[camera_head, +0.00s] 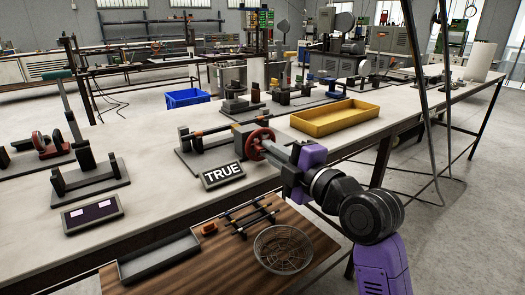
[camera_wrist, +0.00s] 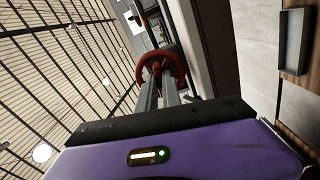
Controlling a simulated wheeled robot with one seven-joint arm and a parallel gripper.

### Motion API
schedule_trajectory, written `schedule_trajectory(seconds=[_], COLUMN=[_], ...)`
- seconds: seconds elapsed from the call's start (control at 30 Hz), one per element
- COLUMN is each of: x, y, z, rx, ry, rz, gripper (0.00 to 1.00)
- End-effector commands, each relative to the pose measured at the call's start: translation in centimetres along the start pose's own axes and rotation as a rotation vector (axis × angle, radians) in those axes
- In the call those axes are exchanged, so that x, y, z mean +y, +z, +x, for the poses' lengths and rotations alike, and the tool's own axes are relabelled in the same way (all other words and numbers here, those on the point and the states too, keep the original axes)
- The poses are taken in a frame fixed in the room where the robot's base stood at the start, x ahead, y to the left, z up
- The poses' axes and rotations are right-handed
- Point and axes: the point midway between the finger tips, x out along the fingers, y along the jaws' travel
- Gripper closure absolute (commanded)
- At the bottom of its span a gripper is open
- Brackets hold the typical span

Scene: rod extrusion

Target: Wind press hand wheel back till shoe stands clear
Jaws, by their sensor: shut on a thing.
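The press (camera_head: 197,143) stands on the white bench with a dark rod lying along it. Its red hand wheel (camera_head: 256,144) is at its right end, facing my arm. The wheel also shows in the wrist view (camera_wrist: 159,62), at the ends of my fingers. My gripper (camera_head: 265,147) is at the wheel, and its two grey fingers (camera_wrist: 160,83) are shut on the wheel. A sign reading TRUE (camera_head: 222,174) stands in front of the press. The shoe is too small to make out, so I cannot tell its gap from the rod.
A yellow tray (camera_head: 334,118) lies behind and right of the wheel. A lower wooden table in front carries a grey tray (camera_head: 160,256), several dark rods (camera_head: 255,217) and a wire basket (camera_head: 283,248). Another fixture (camera_head: 90,170) stands at left.

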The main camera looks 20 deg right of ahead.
Motion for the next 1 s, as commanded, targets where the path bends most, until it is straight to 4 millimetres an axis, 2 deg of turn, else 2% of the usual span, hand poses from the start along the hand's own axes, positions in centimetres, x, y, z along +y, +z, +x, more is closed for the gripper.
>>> schedule_trajectory(seconds=[0.33, 0.73, 1.0], x=[-0.07, -0.20, -0.05], y=[-0.02, 0.03, -0.03], z=[0.01, 0.00, 0.01], rx=[0.001, 0.000, 0.001], ry=[0.000, 0.000, -0.002], rz=[-0.009, -0.150, -0.176], gripper=[1.00, 1.00, 1.00])
